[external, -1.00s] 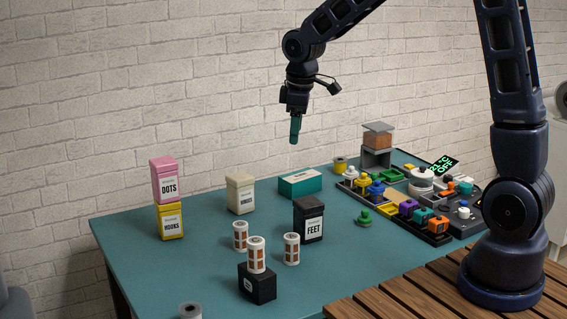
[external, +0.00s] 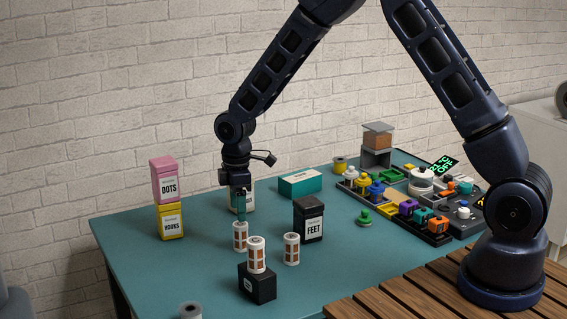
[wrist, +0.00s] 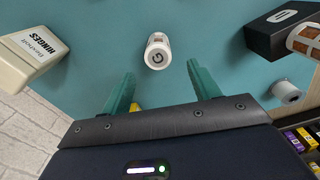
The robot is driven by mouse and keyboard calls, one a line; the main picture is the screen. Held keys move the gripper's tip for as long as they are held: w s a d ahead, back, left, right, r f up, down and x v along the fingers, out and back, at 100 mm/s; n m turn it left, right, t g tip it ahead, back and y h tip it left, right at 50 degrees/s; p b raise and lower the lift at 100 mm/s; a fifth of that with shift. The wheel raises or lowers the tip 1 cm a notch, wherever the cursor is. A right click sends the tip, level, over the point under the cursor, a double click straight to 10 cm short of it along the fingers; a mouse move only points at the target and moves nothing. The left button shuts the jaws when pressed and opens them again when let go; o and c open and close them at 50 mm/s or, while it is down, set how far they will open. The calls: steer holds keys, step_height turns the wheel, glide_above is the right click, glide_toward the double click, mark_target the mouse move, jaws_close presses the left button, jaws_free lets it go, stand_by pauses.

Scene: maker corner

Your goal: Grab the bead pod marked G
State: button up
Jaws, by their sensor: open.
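The bead pod marked G (wrist: 157,52) is a white cylinder with a black G on its end cap, standing on the teal table. In the wrist view it is ahead of my gripper (wrist: 160,85), centred between the two teal fingers and apart from them. In the external view my gripper (external: 241,206) is low and points down, just above the left-hand pod (external: 240,238), which seems to be the same one. My gripper is open and empty. Similar pods stand on a black box (external: 255,257) and on the table (external: 291,250); their marks are not readable there.
The cream HINGES box (wrist: 32,52) stands close on the left in the wrist view. The black box (external: 258,286) is in front. The black FEET box (external: 308,221) is to the right, with crowded trays (external: 437,240) beyond. Pink DOTS (external: 167,183) sits on yellow HOOKS (external: 169,220).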

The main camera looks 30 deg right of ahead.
mark_target(240, 237)
step_height(240, 237, down, 10)
steer(key=shift+w+d+r, duration=0.1)
steer(key=shift+r, duration=0.05)
steer(key=c, duration=1.1)
